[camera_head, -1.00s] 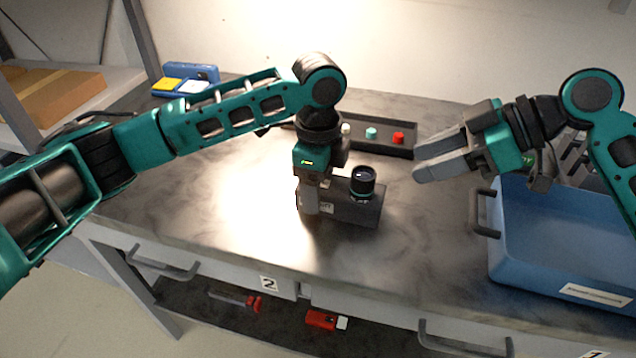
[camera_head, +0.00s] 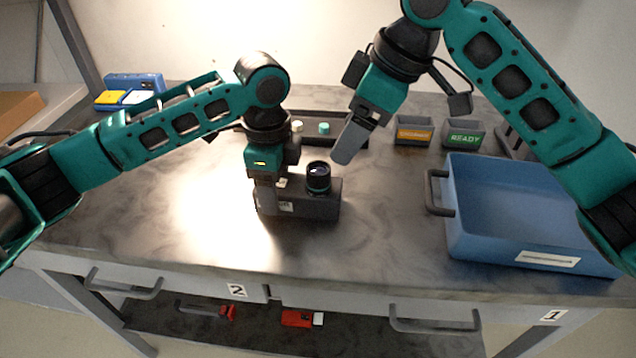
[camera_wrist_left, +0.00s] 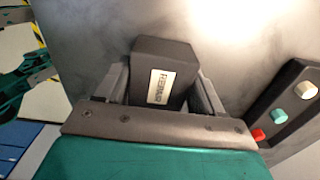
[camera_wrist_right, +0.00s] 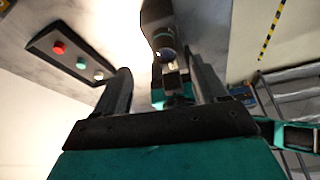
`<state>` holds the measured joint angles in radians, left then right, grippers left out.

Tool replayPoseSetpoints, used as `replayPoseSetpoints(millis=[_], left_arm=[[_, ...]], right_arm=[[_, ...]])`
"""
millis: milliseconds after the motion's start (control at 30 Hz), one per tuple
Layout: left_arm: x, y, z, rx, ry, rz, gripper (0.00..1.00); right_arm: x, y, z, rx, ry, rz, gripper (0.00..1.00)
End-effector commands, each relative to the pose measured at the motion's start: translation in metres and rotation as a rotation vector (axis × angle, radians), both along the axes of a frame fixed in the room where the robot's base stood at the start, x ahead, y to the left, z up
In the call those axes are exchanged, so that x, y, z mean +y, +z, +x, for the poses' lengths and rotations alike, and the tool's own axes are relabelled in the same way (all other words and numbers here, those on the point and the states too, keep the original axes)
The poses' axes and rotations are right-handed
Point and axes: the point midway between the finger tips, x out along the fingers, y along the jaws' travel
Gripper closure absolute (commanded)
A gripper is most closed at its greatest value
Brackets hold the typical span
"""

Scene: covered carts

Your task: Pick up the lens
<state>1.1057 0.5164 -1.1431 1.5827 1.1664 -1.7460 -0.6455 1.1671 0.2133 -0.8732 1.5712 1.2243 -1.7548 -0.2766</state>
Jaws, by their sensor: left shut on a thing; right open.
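The lens (camera_head: 318,177), a short black cylinder with a teal ring, stands upright on the right part of a dark block (camera_head: 315,207) on the table. It also shows in the right wrist view (camera_wrist_right: 166,52). My left gripper (camera_head: 268,190) is shut on the left part of this block, whose pale label shows between the fingers in the left wrist view (camera_wrist_left: 165,75). My right gripper (camera_head: 345,150) is open and empty, pointing down just above and right of the lens. In the right wrist view the lens appears between its spread fingers, apart from them.
A dark strip (camera_head: 352,128) with coloured knobs lies behind, partly hidden by my right gripper. A blue crate (camera_head: 447,235) stands on the right. Small labelled bins (camera_head: 414,132) stand behind it. A blue case (camera_head: 135,83) is at the back left. The table's front and left are clear.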

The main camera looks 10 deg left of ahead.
Motion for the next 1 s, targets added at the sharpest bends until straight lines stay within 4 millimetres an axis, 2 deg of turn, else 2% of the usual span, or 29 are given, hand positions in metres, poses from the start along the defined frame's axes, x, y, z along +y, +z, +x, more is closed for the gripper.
replayPoseSetpoints(millis=[100, 367, 567, 700, 1000], left_arm=[[0.0, 0.001, 0.0, -0.001, 0.0, -0.001, 0.63], [0.0, 0.0, 0.0, -0.001, 0.0, -0.001, 0.63], [0.0, 0.001, 0.0, -0.001, 0.0, -0.001, 0.63], [0.0, 0.001, 0.0, -0.001, 0.0, -0.001, 0.63], [0.0, 0.0, 0.0, -0.001, 0.0, -0.001, 0.63]], right_arm=[[0.009, -0.02, 0.0, 0.002, 0.003, 0.002, 0.29], [0.018, -0.039, 0.002, 0.001, 0.004, 0.003, 0.29], [0.037, -0.063, 0.0, 0.002, 0.004, 0.003, 0.29], [0.043, -0.077, 0.002, 0.001, 0.003, 0.004, 0.29], [0.044, -0.08, 0.002, -0.001, 0.003, 0.005, 0.3]])
